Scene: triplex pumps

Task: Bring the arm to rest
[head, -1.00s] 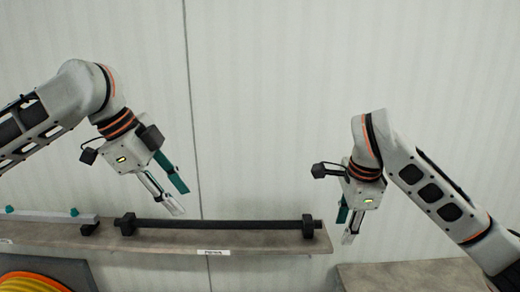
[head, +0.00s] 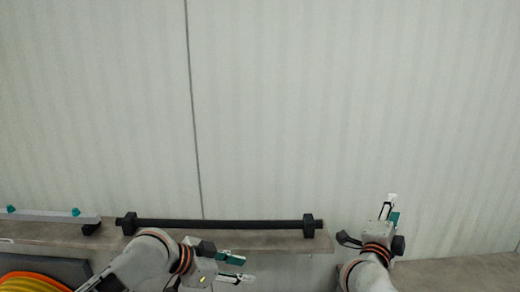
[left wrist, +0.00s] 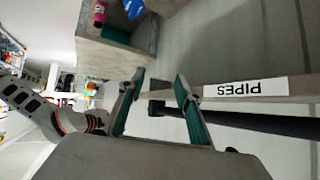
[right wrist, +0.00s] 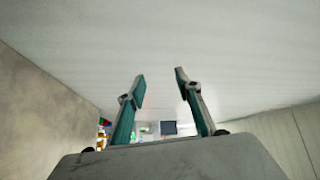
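My left gripper (head: 243,268) is low in the head view, in front of the shelf, pointing right. In the left wrist view its two green-padded fingers (left wrist: 160,80) stand apart with nothing between them. My right gripper (head: 392,206) is at the right in the head view, pointing up the picture against the wall. In the right wrist view its fingers (right wrist: 160,78) are apart and empty. Both arms are bent and enter from the bottom of the head view.
A black pipe (head: 220,224) lies along the shelf (head: 285,241), held at its ends by black blocks. A "PIPES" label (left wrist: 246,87) is on the shelf edge. A grey bar (head: 45,215) lies at the left, above an orange coil (head: 30,282). Another surface (head: 460,271) is at the right.

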